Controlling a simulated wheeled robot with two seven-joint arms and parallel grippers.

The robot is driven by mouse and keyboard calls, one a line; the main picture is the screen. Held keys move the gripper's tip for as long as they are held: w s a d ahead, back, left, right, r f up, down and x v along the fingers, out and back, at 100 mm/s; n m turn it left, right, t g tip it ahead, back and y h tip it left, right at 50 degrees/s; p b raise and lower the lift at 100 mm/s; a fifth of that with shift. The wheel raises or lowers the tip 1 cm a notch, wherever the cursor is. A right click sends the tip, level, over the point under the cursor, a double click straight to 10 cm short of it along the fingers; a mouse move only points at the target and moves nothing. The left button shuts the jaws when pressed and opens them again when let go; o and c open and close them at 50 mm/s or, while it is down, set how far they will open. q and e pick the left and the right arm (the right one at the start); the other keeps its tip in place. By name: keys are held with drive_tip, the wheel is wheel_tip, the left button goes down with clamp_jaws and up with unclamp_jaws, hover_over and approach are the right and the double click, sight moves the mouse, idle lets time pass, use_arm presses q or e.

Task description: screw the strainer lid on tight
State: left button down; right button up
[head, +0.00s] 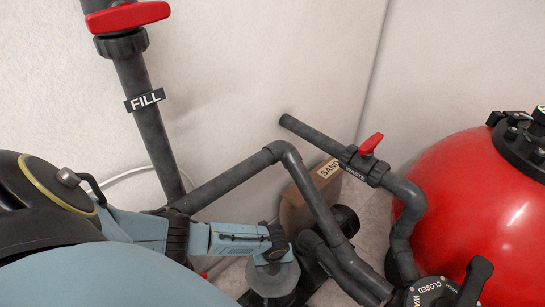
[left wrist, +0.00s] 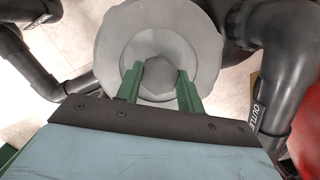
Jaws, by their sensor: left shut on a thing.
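The strainer lid (left wrist: 115,55) is a translucent grey disc with a raised hexagonal knob (left wrist: 160,74) in its middle. It sits on top of the strainer housing, and I cannot tell how tight it is. My left gripper (left wrist: 161,80) has its green fingers on either side of the knob and is shut on it. In the head view the lid (head: 272,282) shows at the bottom centre, with my left gripper (head: 274,255) reaching down onto it from the left. My right gripper is in neither view.
Dark pipes run close around the lid, including a sloping one (head: 318,200) to its right. A box marked SAND (head: 300,205) stands behind. The red filter tank (head: 470,190) and a valve (head: 435,292) are at the right. A FILL pipe (head: 150,130) rises at the left.

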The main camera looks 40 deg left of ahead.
use_arm(q)
drive_tip(key=shift+m, duration=1.1)
drive_tip(key=shift+r+m+h+b, duration=0.1)
drive_tip(key=shift+m+h+b, duration=0.25)
drive_tip(key=shift+m, duration=0.55)
drive_tip(key=c, duration=0.8)
unclamp_jaws()
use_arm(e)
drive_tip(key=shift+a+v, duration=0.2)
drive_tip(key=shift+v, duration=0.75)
use_arm(q)
wheel_tip(320, 180, up, 4)
drive_tip(key=p, duration=0.4)
drive_tip(key=shift+r, duration=0.15)
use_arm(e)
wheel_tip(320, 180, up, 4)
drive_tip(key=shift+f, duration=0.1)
